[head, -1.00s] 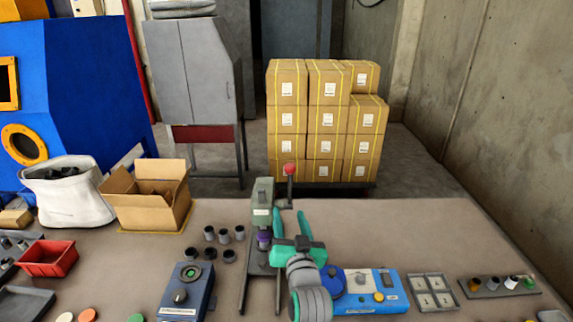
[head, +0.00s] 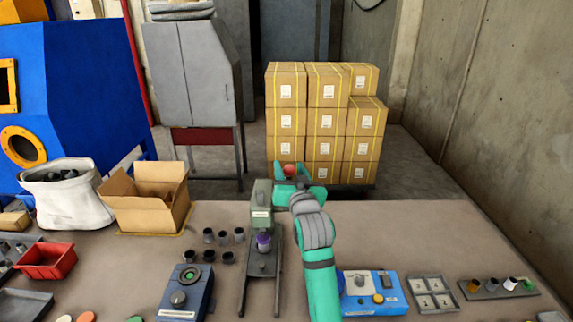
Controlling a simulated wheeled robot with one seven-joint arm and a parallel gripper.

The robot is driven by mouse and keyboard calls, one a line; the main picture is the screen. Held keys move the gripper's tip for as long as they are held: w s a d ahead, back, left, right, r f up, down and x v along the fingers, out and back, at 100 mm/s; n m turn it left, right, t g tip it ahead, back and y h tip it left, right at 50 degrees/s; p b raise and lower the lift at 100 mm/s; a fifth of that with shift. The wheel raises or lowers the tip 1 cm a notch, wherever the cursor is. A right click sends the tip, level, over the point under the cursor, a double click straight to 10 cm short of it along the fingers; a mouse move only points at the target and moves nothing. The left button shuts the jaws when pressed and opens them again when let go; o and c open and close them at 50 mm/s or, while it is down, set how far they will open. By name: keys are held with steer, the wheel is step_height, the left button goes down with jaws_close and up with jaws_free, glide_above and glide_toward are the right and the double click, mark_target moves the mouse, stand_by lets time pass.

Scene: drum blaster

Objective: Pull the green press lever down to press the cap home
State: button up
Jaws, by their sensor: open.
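The press (head: 261,206) is grey-green and stands on the table near the middle of the head view. Its lever is topped by a red ball knob (head: 290,170); most of the lever's shaft is hidden behind my gripper. My gripper (head: 282,168) is teal and open, raised at the knob, with the knob showing between its fingers. I cannot tell whether the fingers touch it. A purple piece (head: 264,240), perhaps the cap, sits under the press head above the dark base (head: 262,262). Whether it is seated is too small to tell.
A blue control box (head: 187,290) and several dark cups (head: 225,236) stand left of the press. A blue-and-white device (head: 375,292) stands to the right, partly behind my arm. An open carton (head: 145,210) is further left. The table's back right is clear.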

steer(key=shift+w+a, duration=0.25)
steer(key=shift+w, duration=0.6)
steer(key=shift+w+a, duration=0.25)
steer(key=shift+w, duration=0.55)
